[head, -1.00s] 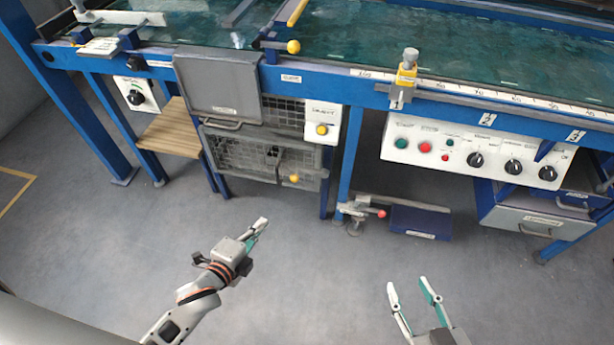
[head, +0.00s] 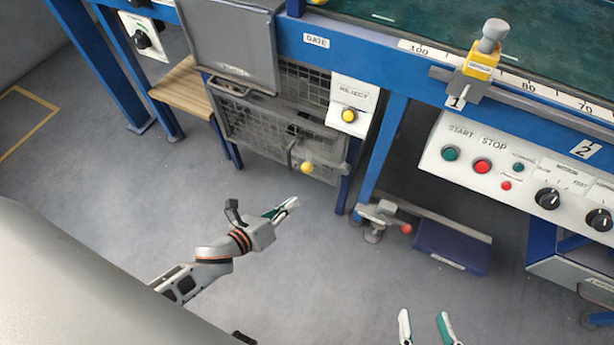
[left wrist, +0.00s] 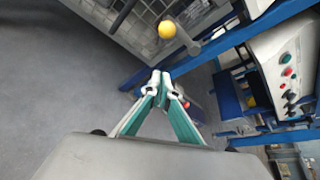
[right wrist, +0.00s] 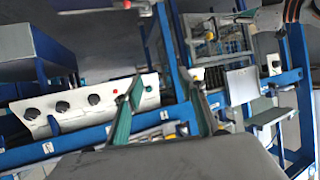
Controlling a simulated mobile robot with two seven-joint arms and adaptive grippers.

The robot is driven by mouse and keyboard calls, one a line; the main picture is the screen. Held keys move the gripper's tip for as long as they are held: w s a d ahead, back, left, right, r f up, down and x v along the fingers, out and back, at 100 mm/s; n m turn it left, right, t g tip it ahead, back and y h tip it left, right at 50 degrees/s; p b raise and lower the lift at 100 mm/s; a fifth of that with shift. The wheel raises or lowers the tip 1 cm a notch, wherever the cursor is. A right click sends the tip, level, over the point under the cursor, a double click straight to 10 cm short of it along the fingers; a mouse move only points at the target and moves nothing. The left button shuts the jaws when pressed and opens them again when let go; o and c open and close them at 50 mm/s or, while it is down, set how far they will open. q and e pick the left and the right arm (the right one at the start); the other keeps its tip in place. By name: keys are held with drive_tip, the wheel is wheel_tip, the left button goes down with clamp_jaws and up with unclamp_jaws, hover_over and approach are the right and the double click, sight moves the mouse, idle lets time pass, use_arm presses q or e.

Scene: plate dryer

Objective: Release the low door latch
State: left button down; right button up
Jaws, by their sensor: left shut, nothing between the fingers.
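A low mesh door (head: 245,122) in a grey frame hangs under the blue bench. Its latch, a grey bar with a yellow ball knob (head: 307,167), is at the door's lower right. The knob also shows at the top of the left wrist view (left wrist: 167,29). My left gripper (head: 292,204) is shut and empty, below the knob in the head view and apart from it. Its closed fingertips (left wrist: 160,78) point toward the door area in the left wrist view. My right gripper (head: 425,320) is open and empty at the bottom of the head view, away from the door.
A white reject box (head: 352,104) with a yellow button is right of the door. A blue leg (head: 380,150), a clamp with a red tip (head: 380,215) and a dark blue box (head: 450,246) stand further right. A wooden shelf (head: 182,90) is left. The floor before the door is clear.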

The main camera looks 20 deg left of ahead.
use_arm(q)
drive_tip(key=b+x, duration=0.3)
drive_tip(key=x, duration=0.7)
drive_tip(key=r, duration=0.1)
drive_tip(key=a+r, duration=0.1)
drive_tip(key=a+r+p, duration=0.1)
drive_tip(key=shift+w+a+r, duration=0.1)
drive_tip(key=shift+w+r, duration=0.05)
drive_tip(key=shift+w, duration=0.15)
use_arm(e)
drive_tip(key=shift+w+a+r+m, duration=0.1)
drive_tip(key=shift+a+r+m, duration=0.1)
drive_tip(key=shift+a+m, duration=0.45)
drive_tip(key=shift+f+n, duration=0.1)
drive_tip(key=shift+n, duration=0.15)
drive_tip(key=shift+a+y, duration=0.1)
drive_tip(key=shift+y, duration=0.2)
